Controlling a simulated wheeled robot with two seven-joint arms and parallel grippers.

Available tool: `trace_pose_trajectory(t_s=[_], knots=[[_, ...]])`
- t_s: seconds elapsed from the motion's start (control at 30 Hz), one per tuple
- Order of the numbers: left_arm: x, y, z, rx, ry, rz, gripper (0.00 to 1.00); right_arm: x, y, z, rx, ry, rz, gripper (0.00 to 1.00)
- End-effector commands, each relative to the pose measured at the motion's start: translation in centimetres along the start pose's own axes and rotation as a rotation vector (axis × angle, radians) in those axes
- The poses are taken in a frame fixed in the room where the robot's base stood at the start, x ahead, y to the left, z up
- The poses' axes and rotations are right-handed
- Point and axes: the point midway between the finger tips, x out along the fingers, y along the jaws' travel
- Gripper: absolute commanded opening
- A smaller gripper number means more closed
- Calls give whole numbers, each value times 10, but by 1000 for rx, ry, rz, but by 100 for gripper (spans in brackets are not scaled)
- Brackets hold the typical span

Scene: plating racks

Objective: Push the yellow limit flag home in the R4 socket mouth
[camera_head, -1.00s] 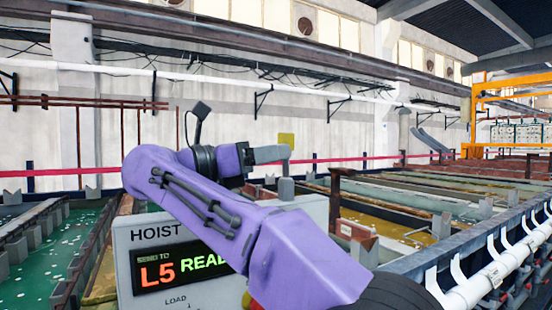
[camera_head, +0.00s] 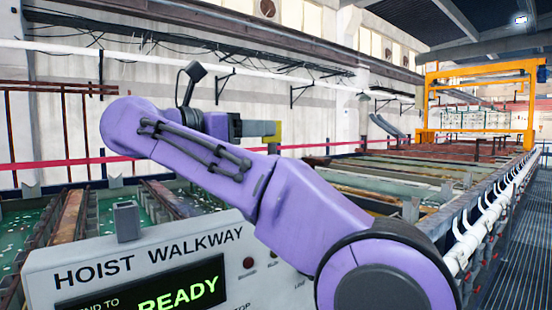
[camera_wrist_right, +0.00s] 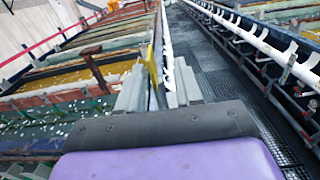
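The yellow limit flag (camera_head: 273,130) is at the tip of my right gripper (camera_head: 264,130) in the head view, held up in the air beyond the console. In the right wrist view the flag (camera_wrist_right: 152,66) shows as a thin yellow plate, edge-on between the two grey fingers of the right gripper (camera_wrist_right: 158,88). The fingers look closed on it. My left gripper is in neither view.
A grey hoist walkway console (camera_head: 130,262) with a READY display stands in front, below my right arm. Plating tanks (camera_head: 345,180) lie behind it. A white pipe with hooks (camera_head: 470,245) runs along the right, beside a grated walkway (camera_head: 515,250). A yellow gantry (camera_head: 480,75) stands far off.

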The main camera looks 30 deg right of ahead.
Motion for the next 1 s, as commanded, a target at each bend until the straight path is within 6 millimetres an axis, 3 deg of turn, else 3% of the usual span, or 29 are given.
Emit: trace_pose_trajectory(t_s=[0.3, 0.53, 0.67, 1.0], knots=[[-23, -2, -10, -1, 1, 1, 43, 48, -3, 2, -6, 2, -3, 35], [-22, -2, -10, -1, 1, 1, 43, 50, -3, 0, -4, -1, -2, 35], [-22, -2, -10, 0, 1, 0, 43, 50, -3, 0, -4, -1, -2, 0], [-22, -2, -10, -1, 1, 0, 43, 50, -3, -1, -5, 1, -3, 0]])
